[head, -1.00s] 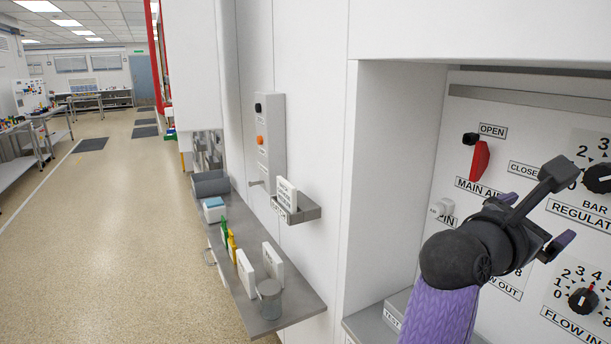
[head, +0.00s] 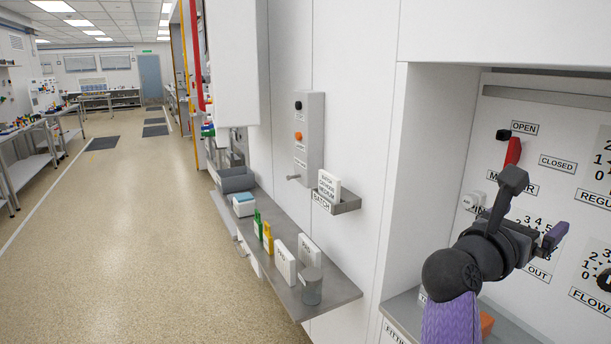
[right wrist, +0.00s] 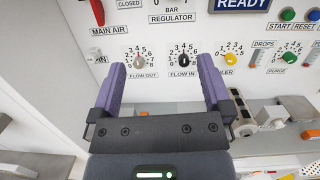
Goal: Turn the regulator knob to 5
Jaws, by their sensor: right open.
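The regulator dial (head: 602,160) is cut off by the right edge of the head view, and its knob's pointer cannot be read. In the right wrist view only the REGULATOR label (right wrist: 172,17) and the dial's lowest numbers show at the top; the knob is out of frame. My right gripper (head: 535,208) is in front of the panel, below and left of the regulator dial. In the right wrist view the right gripper (right wrist: 160,64) is open, its purple fingers wide apart with nothing held. My left gripper is not in view.
The flow out knob (right wrist: 139,59) and flow in knob (right wrist: 183,58) lie below the regulator. A side wall (head: 425,170) bounds the recess on the left. A grey shelf (head: 335,293) holds cards and a cup.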

